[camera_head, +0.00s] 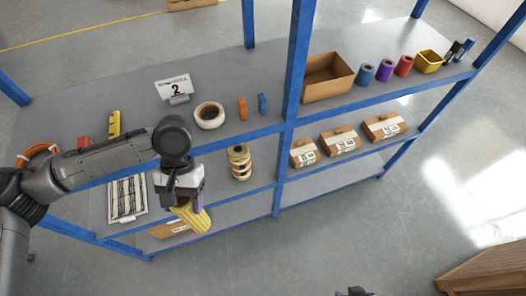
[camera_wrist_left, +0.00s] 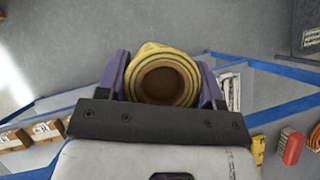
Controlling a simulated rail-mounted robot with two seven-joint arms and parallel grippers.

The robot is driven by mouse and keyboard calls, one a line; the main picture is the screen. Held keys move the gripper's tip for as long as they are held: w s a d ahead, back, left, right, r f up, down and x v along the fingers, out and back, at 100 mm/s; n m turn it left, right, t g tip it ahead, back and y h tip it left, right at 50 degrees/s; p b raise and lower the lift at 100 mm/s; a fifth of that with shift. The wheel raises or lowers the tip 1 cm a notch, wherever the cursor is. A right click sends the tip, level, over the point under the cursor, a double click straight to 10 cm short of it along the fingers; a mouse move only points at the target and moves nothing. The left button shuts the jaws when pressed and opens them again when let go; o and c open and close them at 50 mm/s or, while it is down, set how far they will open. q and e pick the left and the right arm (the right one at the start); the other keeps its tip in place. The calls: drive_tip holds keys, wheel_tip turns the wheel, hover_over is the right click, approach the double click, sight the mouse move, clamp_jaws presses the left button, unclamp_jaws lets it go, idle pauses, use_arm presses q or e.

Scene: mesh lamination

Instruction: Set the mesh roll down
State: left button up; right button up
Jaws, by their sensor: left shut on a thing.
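The yellow mesh roll (camera_head: 192,217) is held by my left gripper (camera_head: 186,203) in the head view, tilted, in front of the blue shelf rack's lower levels. In the left wrist view the roll (camera_wrist_left: 164,80) shows end-on, with its brown hollow core facing the camera. The two purple fingers of the left gripper (camera_wrist_left: 163,88) press on its sides. I cannot tell from these views whether the roll touches a shelf. Only a small dark part at the bottom edge of the head view may belong to my right arm; its fingers are not clear.
The blue rack's top shelf (camera_head: 225,70) holds a white tape roll (camera_head: 209,115), a sign with a 2 (camera_head: 174,87), an open cardboard box (camera_head: 327,77) and several coloured rolls. A striped roll (camera_head: 239,162) and small cartons (camera_head: 340,141) stand on the level below. Open floor lies in front.

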use_arm(q)
drive_tip(key=f+b, duration=0.4)
drive_tip(key=f, duration=0.2)
drive_tip(key=f+n+b, duration=0.1)
drive_tip(key=f+b, duration=0.3)
drive_tip(key=f, duration=0.2)
drive_tip(key=a+f+n+h+b, duration=0.1)
drive_tip(key=f+b, duration=0.3)
drive_tip(key=f, duration=0.2)
drive_tip(key=shift+w+f+b, duration=0.15)
drive_tip(key=shift+w+b, duration=0.2)
drive_tip(key=shift+b, duration=0.05)
drive_tip(key=w+a+f+n+t+h+b, duration=0.25)
drive_tip(key=w+f+n+b, duration=0.25)
drive_tip(key=f+b, duration=0.25)
drive_tip(key=w+a+f+n+t+h+b, duration=0.1)
drive_tip(key=w+a+f+n+h+b, duration=0.15)
drive_tip(key=w+f+n+b, duration=0.4)
drive_tip(key=w+a+f+n+t+y+b, duration=0.1)
drive_tip(key=w+a+n+t, duration=0.4)
drive_tip(key=n, duration=0.7)
drive_tip(key=shift+w+t, duration=1.15)
drive_tip(key=shift+w, duration=0.4)
